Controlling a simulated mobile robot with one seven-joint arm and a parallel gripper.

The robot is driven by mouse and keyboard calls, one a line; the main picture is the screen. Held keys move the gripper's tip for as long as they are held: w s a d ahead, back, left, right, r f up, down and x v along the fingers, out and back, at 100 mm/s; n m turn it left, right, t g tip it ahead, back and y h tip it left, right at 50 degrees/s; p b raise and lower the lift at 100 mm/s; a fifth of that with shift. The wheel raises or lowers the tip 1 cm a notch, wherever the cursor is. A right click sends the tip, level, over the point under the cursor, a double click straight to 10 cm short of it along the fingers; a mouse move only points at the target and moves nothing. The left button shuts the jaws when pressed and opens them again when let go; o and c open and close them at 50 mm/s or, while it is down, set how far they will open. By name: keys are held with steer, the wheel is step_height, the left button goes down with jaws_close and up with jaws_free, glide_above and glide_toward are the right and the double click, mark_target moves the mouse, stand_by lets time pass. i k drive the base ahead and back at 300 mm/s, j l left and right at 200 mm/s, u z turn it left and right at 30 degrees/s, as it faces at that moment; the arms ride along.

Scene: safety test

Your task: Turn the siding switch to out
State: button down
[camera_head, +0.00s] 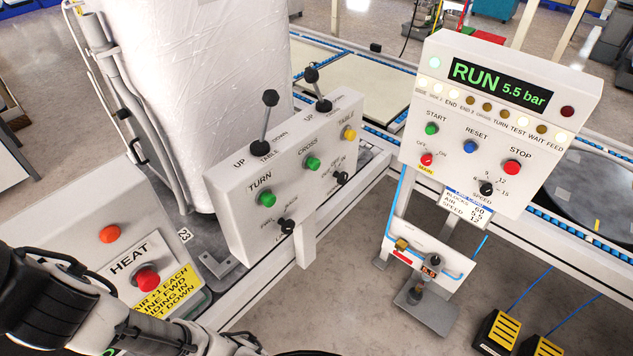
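A white angled control box (238,208) stands in the middle, with a green TURN button (267,199), a green CROSS button (313,163) and a yellow TABLE button (350,133). Two black-knobbed levers (268,118) rise from its top by UP and DOWN labels. Two small black rotary knobs sit low on its face, one at the left (288,226) and one at the right (342,178). Their small labels are hard to read, so I cannot tell for sure which is the siding switch or how it points. My arm shows at the lower left; my gripper is not visible.
A RUN 5.5 bar panel (480,150) stands at the right, with START, RESET and STOP buttons. A HEAT box (85,255) with a red button (147,278) is at the left, close to my arm. Yellow pedals (497,334) sit on the floor. A white-wrapped stack (205,90) stands behind.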

mark_target(342, 178)
steer(key=k+l, duration=0.15)
steer(key=l, duration=0.15)
steer(key=k+l+z, duration=0.1)
steer(key=i+l, duration=0.1)
steer(key=l, duration=0.2)
steer(key=i+l+z, duration=0.1)
steer(key=l, duration=0.2)
steer(key=i+l, duration=0.1)
steer(key=l, duration=0.2)
